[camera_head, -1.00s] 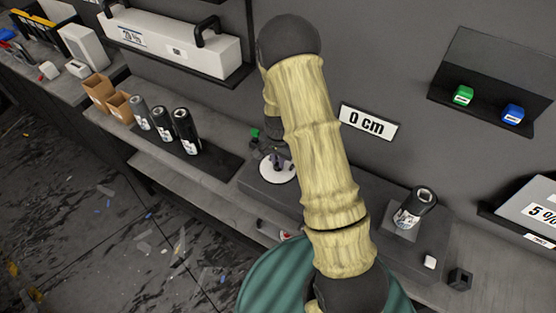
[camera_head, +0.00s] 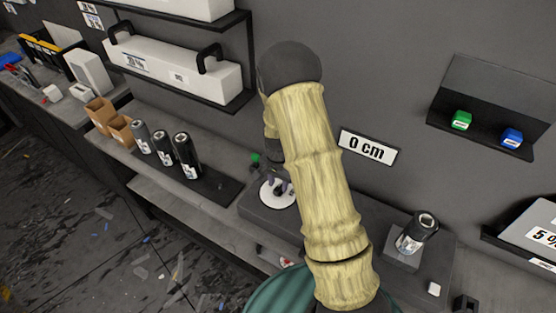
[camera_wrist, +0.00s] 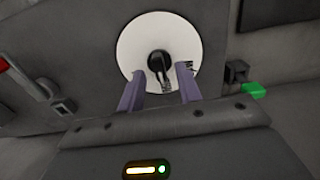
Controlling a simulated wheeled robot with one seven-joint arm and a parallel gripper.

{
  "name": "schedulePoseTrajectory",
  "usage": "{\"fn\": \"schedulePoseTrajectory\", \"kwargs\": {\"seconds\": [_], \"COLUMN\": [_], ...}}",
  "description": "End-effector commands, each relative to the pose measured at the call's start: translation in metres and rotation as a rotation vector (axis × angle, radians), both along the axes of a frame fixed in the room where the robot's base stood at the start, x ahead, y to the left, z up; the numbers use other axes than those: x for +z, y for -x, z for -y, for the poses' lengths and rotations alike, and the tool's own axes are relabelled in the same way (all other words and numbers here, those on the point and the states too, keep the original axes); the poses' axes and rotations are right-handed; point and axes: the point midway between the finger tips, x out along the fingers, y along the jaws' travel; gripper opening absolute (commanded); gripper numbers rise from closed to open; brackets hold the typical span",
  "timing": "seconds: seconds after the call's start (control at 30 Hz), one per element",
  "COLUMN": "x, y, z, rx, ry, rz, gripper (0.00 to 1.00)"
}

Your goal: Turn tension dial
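The tension dial is a white round disc (camera_wrist: 127,45) with a black knob (camera_wrist: 158,62) at its centre, in the upper middle of the wrist view. My gripper (camera_wrist: 162,88) has two purple fingers, apart and empty, one toward each side of the knob. The fingertips overlap the disc's lower edge in the wrist view. I cannot tell whether they touch it.
A green block (camera_wrist: 253,90) sits right of the disc. A "0 cm" sign (camera_head: 368,147) is on the wall. Several dark canisters (camera_head: 186,155) stand at left. Green and blue cubes (camera_head: 461,120) sit on a wall shelf.

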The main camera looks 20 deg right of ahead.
Motion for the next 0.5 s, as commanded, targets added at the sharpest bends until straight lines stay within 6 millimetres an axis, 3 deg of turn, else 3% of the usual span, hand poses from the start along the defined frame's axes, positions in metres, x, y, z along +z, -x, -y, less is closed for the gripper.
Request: {"fn": "schedulePoseTrajectory", "kwargs": {"seconds": [0.5], "x": [0.087], "y": [-0.001], "z": [-0.001], "rx": [0.001], "ry": [-0.001], "rz": [0.006], "gripper": [0.35]}}
